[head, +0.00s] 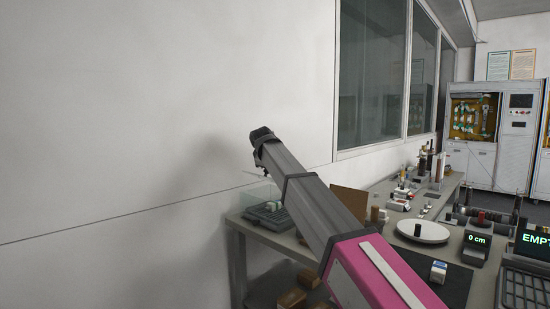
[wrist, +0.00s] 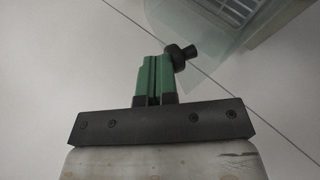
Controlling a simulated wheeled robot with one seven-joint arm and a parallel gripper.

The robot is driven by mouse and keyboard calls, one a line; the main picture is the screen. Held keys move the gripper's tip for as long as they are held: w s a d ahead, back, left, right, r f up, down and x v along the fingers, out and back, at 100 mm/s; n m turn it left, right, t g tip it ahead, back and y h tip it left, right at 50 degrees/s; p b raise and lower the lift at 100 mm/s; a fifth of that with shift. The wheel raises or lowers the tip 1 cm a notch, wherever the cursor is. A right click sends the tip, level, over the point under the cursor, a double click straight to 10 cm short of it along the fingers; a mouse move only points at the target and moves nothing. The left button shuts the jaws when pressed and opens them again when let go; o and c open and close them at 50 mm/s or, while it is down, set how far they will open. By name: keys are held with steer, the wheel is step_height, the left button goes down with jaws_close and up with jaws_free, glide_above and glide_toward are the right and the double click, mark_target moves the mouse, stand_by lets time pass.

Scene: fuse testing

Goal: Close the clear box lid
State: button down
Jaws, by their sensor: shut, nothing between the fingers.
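The clear box (head: 256,193) stands at the left end of the table, partly behind my arm, with a dark slotted rack beside it. In the wrist view its clear lid panel (wrist: 208,28) slants across the top right, and a black knob (wrist: 183,53) lies against or just beside my fingertips; I cannot tell whether they touch. The lid looks tilted open, out past the box's edge. My gripper (wrist: 155,58) has its green fingers shut together with nothing between them.
The table (head: 252,229) edge lies below the box, with brown cartons (head: 291,299) underneath. A brown board (head: 349,200), a white round plate (head: 422,232) and a scale-like display (head: 476,241) stand to the right. A white wall is close behind on the left.

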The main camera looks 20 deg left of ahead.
steer(key=f, duration=0.1)
steer(key=s+f+t, duration=0.2)
steer(key=shift+s+a+f+n+h, duration=0.2)
steer(key=shift+a+n+h, duration=0.1)
steer(key=shift+a, duration=0.1)
steer(key=shift+s+a+f, duration=0.15)
steer(key=shift+s+f, duration=0.1)
steer(key=shift+f, duration=0.45)
steer(key=shift+s+a+f, duration=0.1)
steer(key=shift+s+f, duration=0.1)
steer(key=shift+f, duration=0.45)
steer(key=shift+s+a+f, duration=0.15)
steer(key=shift+s+f, duration=0.1)
steer(key=shift+f, duration=0.45)
steer(key=shift+r, duration=0.1)
steer(key=a+v, duration=0.1)
steer(key=v, duration=1.1)
steer(key=shift+w+d+r, duration=0.2)
steer(key=shift+d+r, duration=0.05)
steer(key=shift+r, duration=0.15)
